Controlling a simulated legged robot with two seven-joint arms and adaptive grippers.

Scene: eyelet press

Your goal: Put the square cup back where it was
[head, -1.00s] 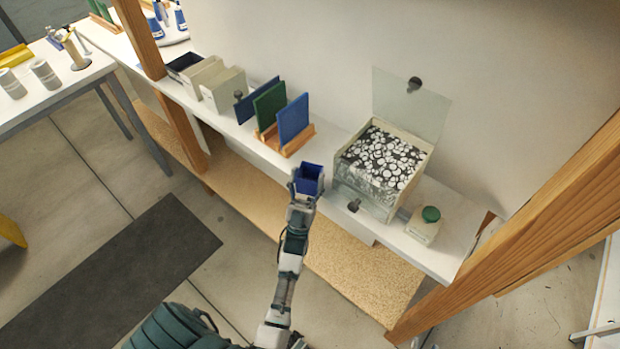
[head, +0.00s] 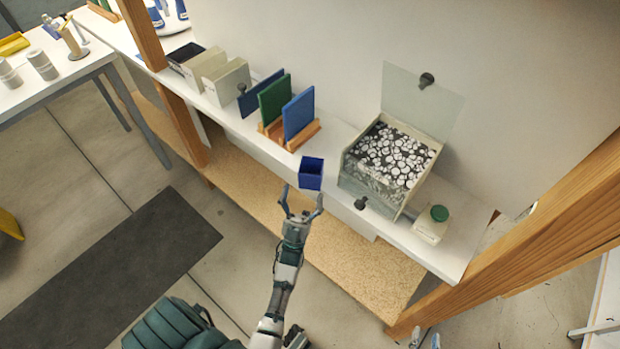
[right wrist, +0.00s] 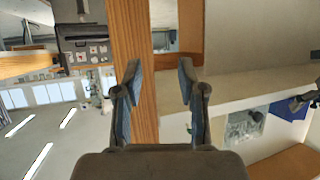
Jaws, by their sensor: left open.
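The square cup (head: 311,174) is dark blue and open at the top. It stands upright at the front edge of the white shelf (head: 345,209), left of the clear box. My left gripper (head: 301,196) is open, with its fingers just in front of the cup and nothing between them. My right gripper (right wrist: 160,75) is open and empty in the right wrist view. In the head view only small grey tips of the right gripper (head: 425,338) show at the bottom edge.
A wooden post (head: 520,213) rises at the right.

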